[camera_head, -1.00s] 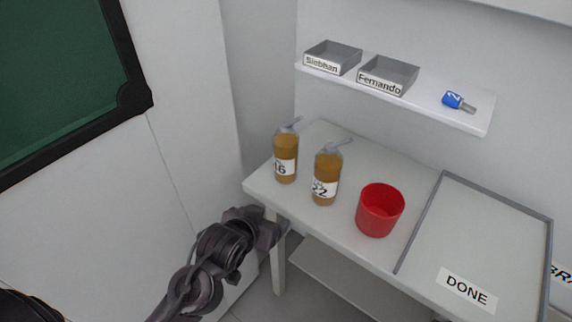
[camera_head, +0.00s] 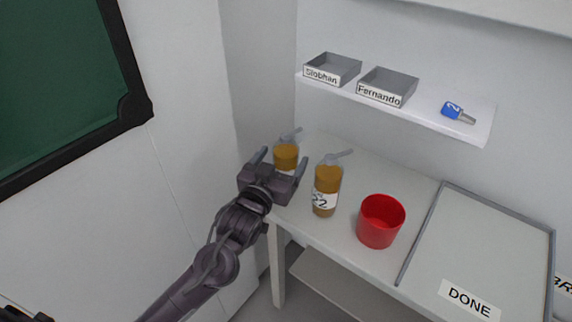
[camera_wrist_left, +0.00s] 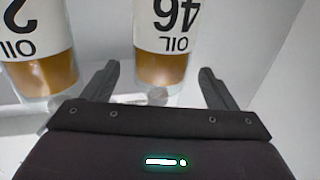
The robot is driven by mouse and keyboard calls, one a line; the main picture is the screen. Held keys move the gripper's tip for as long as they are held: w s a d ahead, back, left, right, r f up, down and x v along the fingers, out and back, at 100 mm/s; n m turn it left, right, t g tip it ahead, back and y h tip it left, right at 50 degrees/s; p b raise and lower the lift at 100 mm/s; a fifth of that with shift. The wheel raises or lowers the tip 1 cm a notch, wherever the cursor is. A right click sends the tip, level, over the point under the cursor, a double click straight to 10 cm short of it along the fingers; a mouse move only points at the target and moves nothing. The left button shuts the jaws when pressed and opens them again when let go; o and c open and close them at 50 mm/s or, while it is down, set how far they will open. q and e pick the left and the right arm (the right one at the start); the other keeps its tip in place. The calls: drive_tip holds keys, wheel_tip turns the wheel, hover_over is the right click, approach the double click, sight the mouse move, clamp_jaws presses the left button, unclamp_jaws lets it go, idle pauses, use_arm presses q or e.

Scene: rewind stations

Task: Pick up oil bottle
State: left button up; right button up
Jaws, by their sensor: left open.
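Two amber oil bottles with white labels and grey pour spouts stand upright on the white table. The left bottle (camera_head: 286,155) is partly hidden behind my left gripper (camera_head: 283,161); its label reads OIL 46 in the left wrist view (camera_wrist_left: 166,62). The other bottle (camera_head: 326,188) stands to its right, its label ending in 2; it also shows at the left of the wrist view (camera_wrist_left: 38,72). My left gripper is open, its fingers pointing toward the 46 bottle, one finger on each side. They do not visibly touch it. My right gripper does not show.
A red cup (camera_head: 380,222) stands right of the bottles. A grey-rimmed area marked DONE (camera_head: 468,299) is at the table's right. A shelf (camera_head: 430,114) above holds two labelled trays (camera_head: 331,70) and a blue-headed item (camera_head: 457,112). A wall is on the left.

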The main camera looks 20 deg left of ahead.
use_arm(q)
drive_tip(key=w, duration=0.4)
drive_tip(key=shift+w+d+f, duration=0.1)
drive_tip(key=shift+w+d, duration=0.1)
drive_tip(key=shift+w, duration=0.05)
drive_tip(key=shift+c, duration=0.3)
drive_tip(key=c, duration=1.2)
